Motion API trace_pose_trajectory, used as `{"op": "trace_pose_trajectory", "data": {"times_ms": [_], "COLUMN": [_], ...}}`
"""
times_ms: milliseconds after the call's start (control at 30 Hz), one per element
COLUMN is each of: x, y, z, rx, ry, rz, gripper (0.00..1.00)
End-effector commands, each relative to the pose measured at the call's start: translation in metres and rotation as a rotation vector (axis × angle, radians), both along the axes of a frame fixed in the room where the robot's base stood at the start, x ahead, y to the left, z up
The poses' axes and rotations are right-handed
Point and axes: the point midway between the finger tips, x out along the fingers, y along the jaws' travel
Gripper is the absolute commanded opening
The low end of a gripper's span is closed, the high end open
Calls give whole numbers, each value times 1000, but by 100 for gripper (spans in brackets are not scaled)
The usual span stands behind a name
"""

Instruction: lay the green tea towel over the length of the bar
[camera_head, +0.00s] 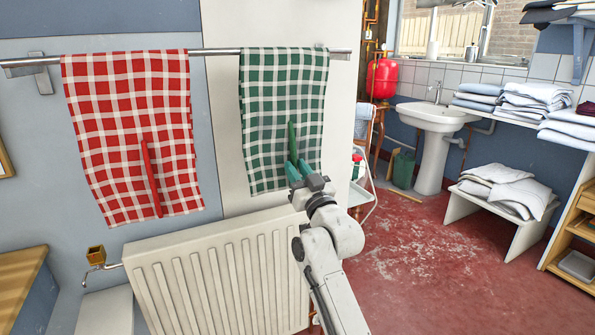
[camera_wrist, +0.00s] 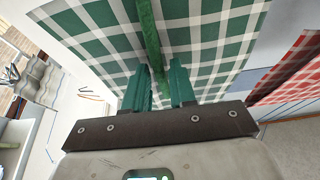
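The green checked tea towel (camera_head: 262,95) hangs over the right part of the metal bar (camera_head: 215,51). A raised darker green strip (camera_head: 293,138) runs down its lower front. In the wrist view the towel (camera_wrist: 210,30) fills the top, with the strip (camera_wrist: 148,30) running down toward the fingertips. My gripper (camera_head: 298,170) is in front of the towel's lower part, its green fingers pointing up at it. In the wrist view the fingers (camera_wrist: 160,72) stand apart, with a gap between them. The strip's lower end is at the gap; I cannot tell whether a finger touches it.
A red checked towel (camera_head: 130,130) with a red strip hangs on the bar's left part. A white radiator (camera_head: 215,275) stands below the towels. A sink (camera_head: 437,118) and folded linen (camera_head: 510,190) are at the right. Red floor (camera_head: 430,250) is clear there.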

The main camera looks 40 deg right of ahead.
Motion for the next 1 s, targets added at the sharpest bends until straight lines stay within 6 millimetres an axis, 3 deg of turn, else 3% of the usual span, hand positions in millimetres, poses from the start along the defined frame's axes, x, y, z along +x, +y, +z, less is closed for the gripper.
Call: {"op": "trace_pose_trajectory", "data": {"times_ms": [133, 467, 1000], "x": [0, -5, -84], "y": [0, 1, 23], "z": [0, -3, -34], "rx": [0, 0, 2], "ry": [0, 1, 2], "rz": [0, 0, -1], "gripper": [39, 39, 39]}}
